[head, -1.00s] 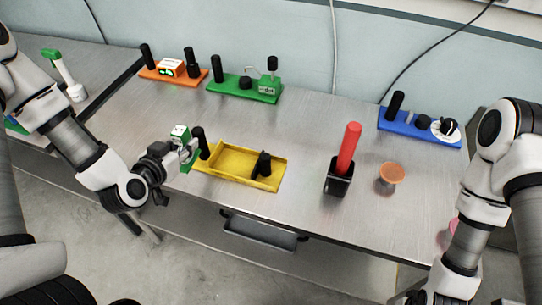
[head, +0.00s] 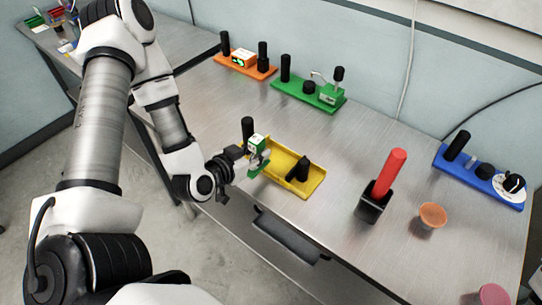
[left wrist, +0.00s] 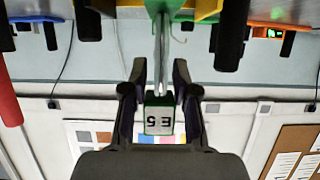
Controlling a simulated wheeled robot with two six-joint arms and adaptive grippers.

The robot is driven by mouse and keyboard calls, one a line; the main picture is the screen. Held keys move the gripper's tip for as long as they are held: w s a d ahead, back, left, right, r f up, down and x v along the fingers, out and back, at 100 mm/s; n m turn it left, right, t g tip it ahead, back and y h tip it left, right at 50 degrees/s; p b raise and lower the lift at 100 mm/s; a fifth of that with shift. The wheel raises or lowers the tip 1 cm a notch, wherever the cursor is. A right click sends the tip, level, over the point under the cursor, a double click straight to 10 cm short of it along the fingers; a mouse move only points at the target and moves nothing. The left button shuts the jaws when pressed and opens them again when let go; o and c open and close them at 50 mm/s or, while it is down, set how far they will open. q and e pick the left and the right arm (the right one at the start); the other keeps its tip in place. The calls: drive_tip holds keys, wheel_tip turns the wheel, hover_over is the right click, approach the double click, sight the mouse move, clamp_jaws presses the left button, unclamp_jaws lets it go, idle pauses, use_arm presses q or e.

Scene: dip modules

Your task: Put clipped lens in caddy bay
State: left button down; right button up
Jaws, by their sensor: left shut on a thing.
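My left gripper (head: 236,164) is shut on a small green-and-white clip piece (head: 257,145), held over the left end of the yellow caddy (head: 318,184). In the left wrist view the gripper (left wrist: 160,82) closes around this piece, whose pale block (left wrist: 160,118) bears dark characters and a thin stem. I cannot make out a separate lens on it. The caddy is a shallow yellow tray with a black post (head: 247,128) at its left and a black part (head: 300,170) inside. Whether the piece touches the caddy is unclear. My right gripper is out of view.
Green (head: 326,107), orange (head: 262,72) and blue (head: 450,172) modules stand along the back of the metal table. A black cup (head: 369,207) with a red stick and an orange-topped jar (head: 432,215) stand to the right.

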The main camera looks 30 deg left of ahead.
use_arm(q)
drive_tip(key=w+b, duration=0.1)
drive_tip(key=b, duration=0.1)
drive_tip(key=w+f+b, duration=0.1)
drive_tip(key=shift+w+a+f, duration=0.1)
drive_tip(key=shift+w+a, duration=0.2)
drive_tip(key=shift+a, duration=0.05)
drive_tip(key=p+x, duration=0.2)
drive_tip(key=x, duration=0.1)
drive_tip(key=a+x, duration=0.1)
drive_tip(key=x, duration=0.1)
drive_tip(key=shift+w+f+p, duration=0.15)
drive_tip(key=shift+f+p, duration=0.2)
drive_tip(key=shift+p, duration=0.05)
drive_tip(key=shift+w+a+f, duration=0.1)
drive_tip(key=shift+f, duration=0.25)
drive_tip(key=c, duration=0.9)
unclamp_jaws()
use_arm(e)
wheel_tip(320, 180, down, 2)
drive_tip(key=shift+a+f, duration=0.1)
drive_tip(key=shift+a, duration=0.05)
